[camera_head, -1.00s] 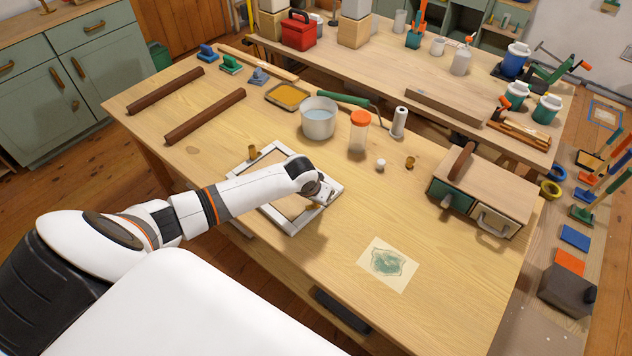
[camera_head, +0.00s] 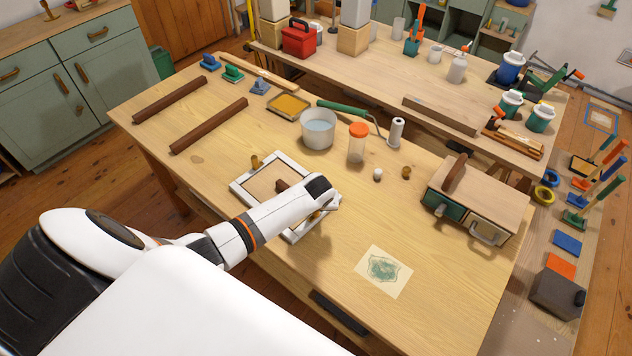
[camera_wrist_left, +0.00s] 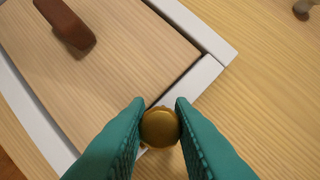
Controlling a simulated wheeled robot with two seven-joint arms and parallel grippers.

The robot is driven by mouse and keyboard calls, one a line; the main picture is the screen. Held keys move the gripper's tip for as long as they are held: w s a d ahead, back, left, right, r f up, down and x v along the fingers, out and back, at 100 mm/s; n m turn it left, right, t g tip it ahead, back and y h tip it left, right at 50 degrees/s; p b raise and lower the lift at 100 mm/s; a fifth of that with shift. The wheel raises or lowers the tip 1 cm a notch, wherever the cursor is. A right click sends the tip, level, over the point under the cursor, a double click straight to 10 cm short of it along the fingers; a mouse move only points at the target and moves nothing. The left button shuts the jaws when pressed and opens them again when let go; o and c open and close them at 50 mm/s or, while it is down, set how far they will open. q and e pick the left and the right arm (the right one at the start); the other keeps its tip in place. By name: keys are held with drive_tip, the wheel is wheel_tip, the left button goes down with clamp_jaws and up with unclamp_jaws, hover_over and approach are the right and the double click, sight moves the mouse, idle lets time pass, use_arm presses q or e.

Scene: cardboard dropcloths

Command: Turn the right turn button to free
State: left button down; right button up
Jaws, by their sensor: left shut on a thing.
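A white frame (camera_head: 243,195) with a light wood panel (camera_head: 266,183) lies on the table. The panel has a dark brown handle (camera_head: 282,186), also in the left wrist view (camera_wrist_left: 68,25). A brass turn button (camera_head: 255,162) stands at the frame's far left side. The right turn button (camera_wrist_left: 159,127) is a round brass knob at the panel's edge by the white border. My left gripper (camera_wrist_left: 160,112) has its teal fingers shut on this knob from both sides. The fingers and border hide the button's lower part, so I cannot tell which way it points.
A white pot (camera_head: 318,128), an orange-lidded jar (camera_head: 357,143) and a small white knob (camera_head: 378,174) stand behind the frame. A wooden box (camera_head: 477,195) is at the right. A green-patterned sheet (camera_head: 383,271) lies in front, with bare table around it.

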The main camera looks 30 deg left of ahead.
idle(0.3)
use_arm(q)
drive_tip(key=c, duration=1.3)
unclamp_jaws()
drive_tip(key=shift+o, duration=0.2)
drive_tip(key=shift+r, duration=0.1)
drive_tip(key=v, duration=1.1)
drive_tip(key=shift+s+r+b, duration=0.15)
drive_tip(key=shift+r+b, duration=0.15)
drive_tip(key=shift+r, duration=0.05)
drive_tip(key=shift+d, duration=0.15)
